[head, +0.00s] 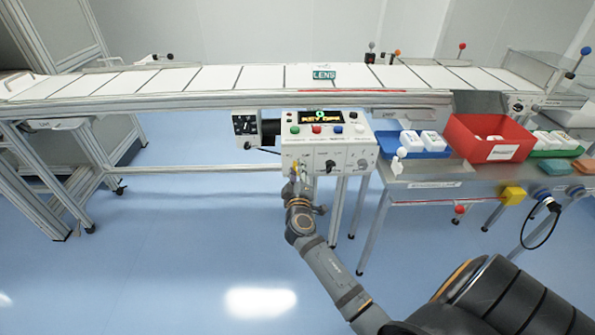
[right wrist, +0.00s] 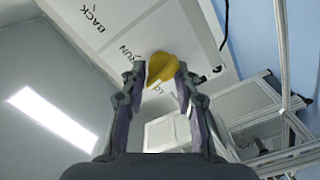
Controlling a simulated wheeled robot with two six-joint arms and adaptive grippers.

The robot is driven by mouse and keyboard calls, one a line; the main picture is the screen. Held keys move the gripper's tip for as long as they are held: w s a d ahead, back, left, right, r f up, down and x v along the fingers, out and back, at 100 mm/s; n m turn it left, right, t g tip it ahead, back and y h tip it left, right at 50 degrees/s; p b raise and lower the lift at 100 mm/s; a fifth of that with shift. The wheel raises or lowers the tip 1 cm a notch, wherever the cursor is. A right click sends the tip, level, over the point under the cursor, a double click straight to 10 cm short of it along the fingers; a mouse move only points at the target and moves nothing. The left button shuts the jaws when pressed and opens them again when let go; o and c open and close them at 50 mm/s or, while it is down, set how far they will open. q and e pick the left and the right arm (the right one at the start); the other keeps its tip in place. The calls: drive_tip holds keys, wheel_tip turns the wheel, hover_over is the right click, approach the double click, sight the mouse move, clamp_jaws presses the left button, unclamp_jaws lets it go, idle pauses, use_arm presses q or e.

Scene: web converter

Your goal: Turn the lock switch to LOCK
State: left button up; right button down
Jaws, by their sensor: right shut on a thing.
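The control box (head: 330,125) is a white panel with coloured buttons and a small lit display, below the conveyor. My right gripper (right wrist: 161,84) is shut on the yellow knob, one finger on each side. In the head view my right gripper (head: 297,178) is at the lower left of the box and mostly covers the knob. I cannot tell exactly which label the knob points at. My left gripper is not in view.
Black knobs (head: 329,165) sit right of the gripper on the same panel. The conveyor (head: 230,78) runs above. A side table to the right holds a blue tray (head: 427,150), a red bin (head: 468,146) and white parts. The floor in front is clear.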

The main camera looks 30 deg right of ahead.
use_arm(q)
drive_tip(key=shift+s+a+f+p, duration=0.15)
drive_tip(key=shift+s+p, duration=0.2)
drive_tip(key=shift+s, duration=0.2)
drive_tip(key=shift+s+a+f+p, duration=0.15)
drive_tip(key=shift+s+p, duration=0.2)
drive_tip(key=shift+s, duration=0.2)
use_arm(e)
drive_tip(key=shift+a+f+n, duration=0.1)
drive_tip(key=shift+f+n, duration=0.05)
drive_tip(key=shift+n, duration=1.7)
drive_tip(key=shift+f+n, duration=0.15)
drive_tip(key=shift+n, duration=1.7)
drive_tip(key=c, duration=1.1)
unclamp_jaws()
drive_tip(key=shift+o, duration=0.4)
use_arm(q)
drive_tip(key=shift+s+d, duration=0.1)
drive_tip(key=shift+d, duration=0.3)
use_arm(e)
drive_tip(key=v, duration=0.7)
drive_tip(key=shift+s, duration=0.25)
drive_tip(key=shift+a+r, duration=0.1)
